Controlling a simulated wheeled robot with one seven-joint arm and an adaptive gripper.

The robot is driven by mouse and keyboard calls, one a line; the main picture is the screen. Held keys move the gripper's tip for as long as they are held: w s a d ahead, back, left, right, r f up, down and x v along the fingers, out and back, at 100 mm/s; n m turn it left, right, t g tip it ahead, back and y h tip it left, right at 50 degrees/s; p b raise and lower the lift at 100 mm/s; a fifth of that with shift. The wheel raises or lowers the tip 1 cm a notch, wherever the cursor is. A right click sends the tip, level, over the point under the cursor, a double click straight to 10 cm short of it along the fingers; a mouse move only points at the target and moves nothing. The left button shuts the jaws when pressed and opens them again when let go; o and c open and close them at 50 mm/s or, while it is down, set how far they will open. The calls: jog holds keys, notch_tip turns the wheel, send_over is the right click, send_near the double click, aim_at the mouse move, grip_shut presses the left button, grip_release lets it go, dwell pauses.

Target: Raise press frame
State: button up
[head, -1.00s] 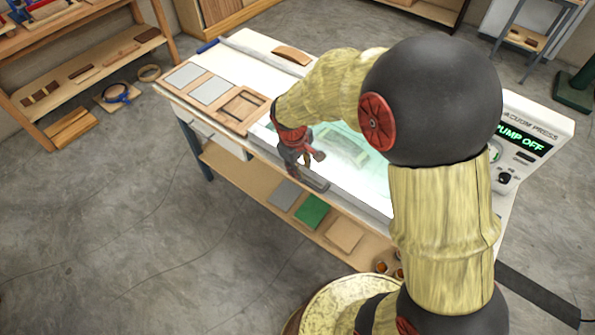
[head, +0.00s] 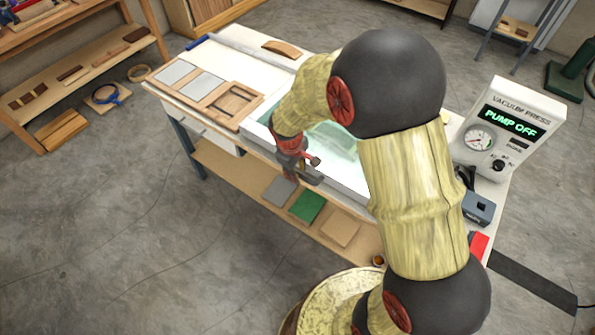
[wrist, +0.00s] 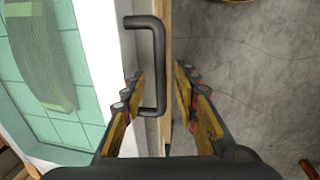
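The press frame (wrist: 132,70) is a pale border around a translucent green gridded membrane (wrist: 92,85). In the head view the membrane (head: 338,143) lies low on the white bench, partly behind my arm. A dark D-shaped handle (wrist: 158,60) stands on the frame's front edge in the wrist view. My gripper (wrist: 160,82) is open, its fingers on either side of the handle's near end, with a visible gap on the right. I cannot tell how deep the handle sits between them. In the head view my gripper (head: 308,172) is at the bench's front edge. A striped wood piece (wrist: 45,50) shows under the membrane.
The vacuum press box (head: 512,125) at the bench's right end reads PUMP OFF. A wooden form (head: 232,103) and grey sheets lie on the left of the bench. A lower shelf (head: 235,170) holds flat panels. The floor in front is clear.

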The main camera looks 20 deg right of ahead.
jog(key=shift+c, duration=1.1)
grip_shut()
